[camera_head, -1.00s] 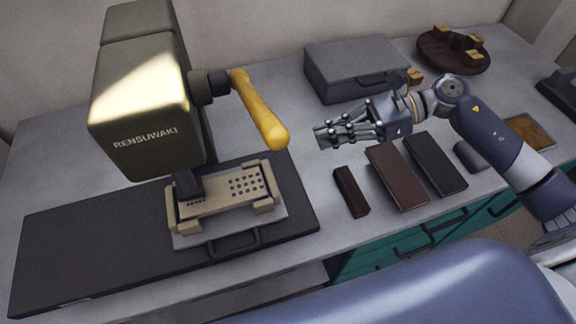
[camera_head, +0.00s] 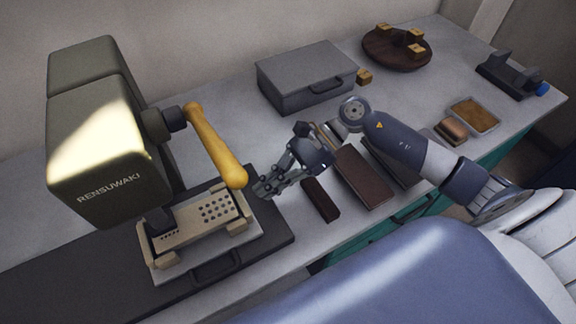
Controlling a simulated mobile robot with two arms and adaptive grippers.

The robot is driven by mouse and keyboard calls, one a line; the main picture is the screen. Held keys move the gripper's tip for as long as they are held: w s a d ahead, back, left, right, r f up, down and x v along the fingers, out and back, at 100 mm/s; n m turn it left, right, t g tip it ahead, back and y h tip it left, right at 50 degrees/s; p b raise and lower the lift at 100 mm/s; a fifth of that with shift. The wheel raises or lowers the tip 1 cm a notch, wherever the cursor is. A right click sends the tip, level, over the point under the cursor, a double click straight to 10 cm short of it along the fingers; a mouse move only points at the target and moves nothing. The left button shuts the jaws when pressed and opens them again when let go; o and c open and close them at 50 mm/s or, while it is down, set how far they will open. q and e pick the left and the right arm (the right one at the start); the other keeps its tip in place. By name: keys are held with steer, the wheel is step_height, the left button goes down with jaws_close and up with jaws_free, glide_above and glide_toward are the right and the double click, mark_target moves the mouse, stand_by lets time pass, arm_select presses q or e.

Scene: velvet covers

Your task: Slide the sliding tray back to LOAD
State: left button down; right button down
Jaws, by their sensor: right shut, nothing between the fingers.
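The sliding tray (camera_head: 250,246) is a light grey plate with a dark handle (camera_head: 216,267) on its front edge. It sits on a dark base (camera_head: 70,284) under the head of the green-grey RENSUWAKI press (camera_head: 100,150). A beige fixture with a perforated plate (camera_head: 217,208) lies on the tray. The press's yellow lever (camera_head: 216,147) points down toward the right. My right gripper (camera_head: 262,189) is shut and empty, just right of the lever's end and above the right part of the base. It is apart from the tray handle. My left gripper is not in view.
A dark brown block (camera_head: 320,199) and a larger brown slab (camera_head: 362,177) lie right of the base, close to my right arm. A grey case (camera_head: 305,77) stands behind. A round brown tray (camera_head: 397,50) with small wooden blocks is at the back right.

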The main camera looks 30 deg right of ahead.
mark_target(184, 222)
steer(key=shift+a, duration=1.1)
steer(key=a+b, duration=0.1)
steer(key=a, duration=1.1)
steer(key=a+b, duration=0.1)
steer(key=a, duration=0.5)
steer(key=shift+s+a+b, duration=0.3)
steer(key=shift+s+a, duration=0.05)
